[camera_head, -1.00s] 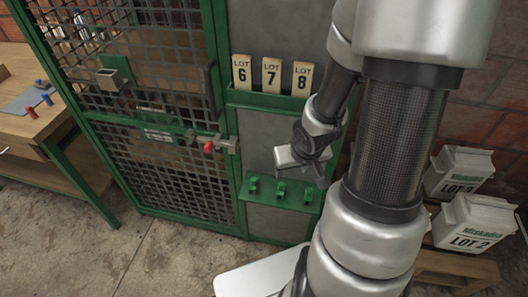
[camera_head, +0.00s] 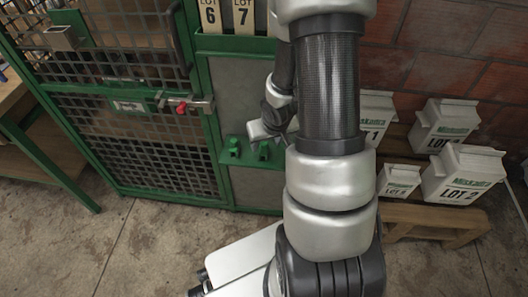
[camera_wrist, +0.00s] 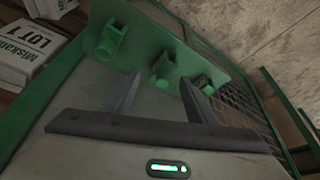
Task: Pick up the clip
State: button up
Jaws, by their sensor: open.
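Several small green clips stand on a green ledge (camera_wrist: 140,25) on the grey panel. In the head view I see the left clip (camera_head: 234,146) and the middle clip (camera_head: 264,150); my arm hides the rest of the ledge. In the wrist view, one clip (camera_wrist: 110,42) is at the left, one (camera_wrist: 161,68) in the middle, and one (camera_wrist: 201,82) at the right near a fingertip. My gripper (camera_wrist: 161,88) is open and empty, its fingers pointing toward the ledge. The middle clip appears between and beyond the fingertips. I cannot tell whether a finger touches the right clip.
A green-framed mesh gate (camera_head: 130,150) with a red-tipped latch (camera_head: 181,108) stands left of the panel. Lot tags (camera_head: 243,14) sit above the ledge. White lot boxes (camera_head: 463,175) stand on a wooden bench (camera_head: 430,216) at right. A wooden table (camera_head: 20,95) is at far left.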

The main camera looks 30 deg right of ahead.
aim_at(266, 145)
jog(key=x, duration=0.3)
jog(key=shift+a+b, duration=0.1)
jog(key=shift+b, duration=0.25)
